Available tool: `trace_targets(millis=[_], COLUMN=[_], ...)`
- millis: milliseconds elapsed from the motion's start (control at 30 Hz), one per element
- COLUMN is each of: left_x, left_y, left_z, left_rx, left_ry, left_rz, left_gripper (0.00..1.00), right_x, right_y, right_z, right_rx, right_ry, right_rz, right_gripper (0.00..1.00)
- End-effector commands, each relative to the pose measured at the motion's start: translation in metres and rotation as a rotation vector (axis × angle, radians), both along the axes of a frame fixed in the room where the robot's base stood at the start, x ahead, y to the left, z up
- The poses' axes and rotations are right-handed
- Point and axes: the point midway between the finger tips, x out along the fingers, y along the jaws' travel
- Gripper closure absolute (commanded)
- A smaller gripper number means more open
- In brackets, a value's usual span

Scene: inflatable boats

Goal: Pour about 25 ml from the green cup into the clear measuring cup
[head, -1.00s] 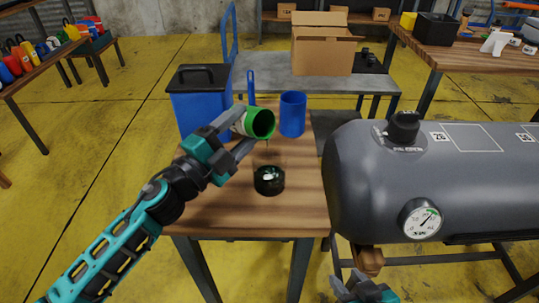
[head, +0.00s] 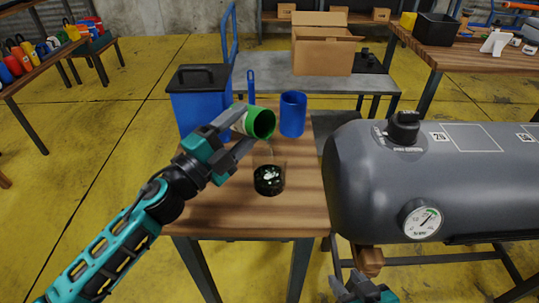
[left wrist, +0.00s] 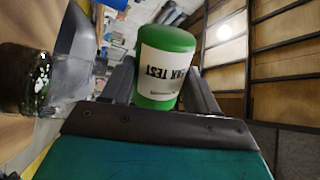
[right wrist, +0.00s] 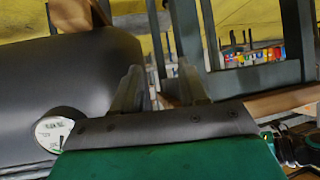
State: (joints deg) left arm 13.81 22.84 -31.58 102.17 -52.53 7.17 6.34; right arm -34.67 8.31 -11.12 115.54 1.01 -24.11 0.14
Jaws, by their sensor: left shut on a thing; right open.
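The green cup (head: 261,124) is tilted, its open mouth facing the camera, above and just behind the clear measuring cup. My left gripper (head: 232,133) is shut on the green cup; the left wrist view shows the cup (left wrist: 166,62) with a white printed label between the fingers. The clear measuring cup (head: 269,178) stands upright on the wooden table and holds dark liquid with pale specks on top. It also shows at the left edge of the left wrist view (left wrist: 25,75). No stream is clear between the cups now. My right gripper (right wrist: 158,88) is open and empty beside the grey tank.
A blue cup (head: 292,114) and a blue box with a black lid (head: 200,101) stand at the back of the wooden table (head: 215,213). The large grey tank (head: 440,175) with a gauge (head: 422,221) blocks the right side. The table front is clear.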

Motion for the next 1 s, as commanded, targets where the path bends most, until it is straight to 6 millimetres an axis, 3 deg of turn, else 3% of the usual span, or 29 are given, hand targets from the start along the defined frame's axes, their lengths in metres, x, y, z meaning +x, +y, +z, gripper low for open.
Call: trace_targets(millis=[533,600,667,1000], left_x=[0.0,0.001,0.001,0.001], left_y=[0.0,0.001,0.001,0.002], left_z=[0.001,-0.002,0.015,0.009], left_rx=[0.014,-0.057,-0.117,-0.204], left_ry=[-0.015,0.058,0.115,0.202], left_rz=[0.0,0.001,0.001,0.0], left_gripper=[0.73,0.73,0.73,0.73], right_x=[-0.001,-0.001,-0.003,-0.009], right_y=[-0.002,-0.002,-0.005,-0.015], right_z=[-0.001,0.002,0.022,0.015], right_rx=[-0.007,-0.007,-0.011,-0.03], right_ry=[0.001,0.0,0.0,0.002], right_rz=[0.005,0.005,-0.007,-0.021], right_gripper=[0.57,0.57,0.57,0.57])
